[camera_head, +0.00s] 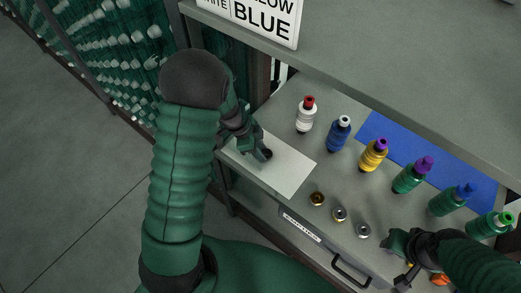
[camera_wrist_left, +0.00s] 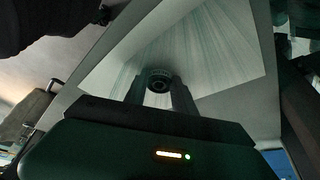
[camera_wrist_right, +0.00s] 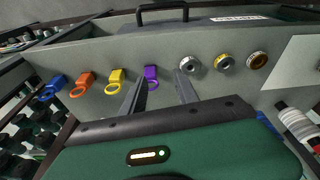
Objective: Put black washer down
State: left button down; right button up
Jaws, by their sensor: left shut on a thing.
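The black washer (camera_wrist_left: 159,80) shows in the left wrist view between the fingertips of my left gripper (camera_wrist_left: 158,88), which is shut on it. In the head view the washer (camera_head: 267,154) is a small dark round thing at the tips of my left gripper (camera_head: 262,151). It is over the white sheet (camera_head: 288,172) on the bench; I cannot tell if it touches the sheet. My right gripper (camera_wrist_right: 160,78) is open and empty near the bench's front edge, with its fingers apart and a purple clip (camera_wrist_right: 151,74) showing between them.
Three metal rings, brass (camera_head: 317,198), yellowish (camera_head: 339,213) and silver (camera_head: 363,230), lie right of the sheet. Several bottles stand behind, from a white one (camera_head: 305,118) rightward, by a blue mat (camera_head: 378,127). A shelf (camera_head: 400,55) overhangs the back. A drawer handle (camera_head: 350,272) is in front.

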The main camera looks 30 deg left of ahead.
pick_arm(q)
jog(key=shift+d, duration=0.65)
jog(key=c, duration=1.4)
grip_release()
jog(key=o, duration=0.4)
jog(key=shift+a, duration=0.2)
jog(key=shift+c, duration=0.2)
jog(key=shift+a, duration=0.2)
jog(key=shift+r, duration=0.45)
jog(key=v, duration=1.1)
jog(key=s+d+f+n+y, duration=0.1)
jog(key=s+d+n+y, duration=0.3)
jog(key=s+d+n, duration=0.6)
jog(key=shift+d+f+n+p, duration=0.15)
jog(key=shift+f+n+p, duration=0.2)
jog(key=shift+n, duration=0.65)
